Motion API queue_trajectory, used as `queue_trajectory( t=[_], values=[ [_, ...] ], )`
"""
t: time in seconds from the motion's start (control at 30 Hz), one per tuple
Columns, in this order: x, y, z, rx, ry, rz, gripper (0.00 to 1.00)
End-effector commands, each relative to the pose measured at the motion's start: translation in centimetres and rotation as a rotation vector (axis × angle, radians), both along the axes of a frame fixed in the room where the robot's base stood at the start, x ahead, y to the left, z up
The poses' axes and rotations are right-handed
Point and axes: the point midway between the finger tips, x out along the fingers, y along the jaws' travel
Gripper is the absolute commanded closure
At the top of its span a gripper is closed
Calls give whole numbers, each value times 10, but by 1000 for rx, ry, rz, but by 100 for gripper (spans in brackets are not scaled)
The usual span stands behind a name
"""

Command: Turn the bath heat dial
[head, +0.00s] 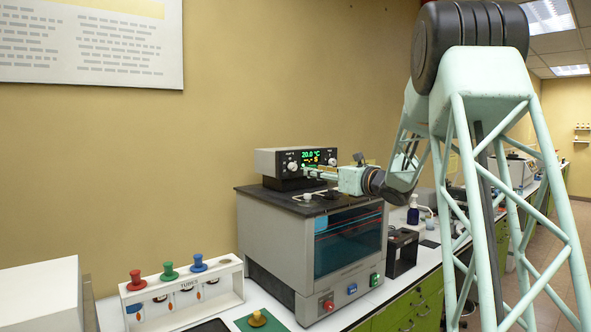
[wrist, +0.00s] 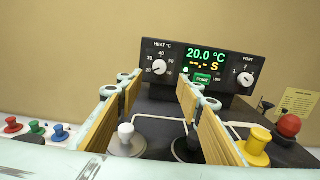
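The heat dial (wrist: 159,67) is a white knob with a scale labelled HEAT °C, on the left of the black control panel (wrist: 172,50). In the head view the dial (head: 292,166) shows small on the panel's front, above the bath (head: 315,245). The panel display (wrist: 204,60) reads 20.0 °C in green. My gripper (wrist: 159,83) is open and empty, its two fingers spread and pointing at the panel. The dial shows between the fingertips, apparently just beyond them. In the head view my gripper (head: 307,172) is close to the panel front; contact cannot be told.
A second white knob (wrist: 245,79), labelled PORT, is on the panel's right. A white-knobbed stopper (wrist: 126,132) and a dark one (wrist: 188,146) stand on the bath lid below my fingers. A yellow knob (wrist: 257,140) and a red knob (wrist: 289,125) are at the right.

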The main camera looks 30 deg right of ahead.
Motion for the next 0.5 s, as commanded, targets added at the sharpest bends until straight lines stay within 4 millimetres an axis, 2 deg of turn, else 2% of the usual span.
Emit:
queue_trajectory(
  t=[0.5],
  values=[
    [61, 13, 0, 0, 0, 1, 66]
  ],
)
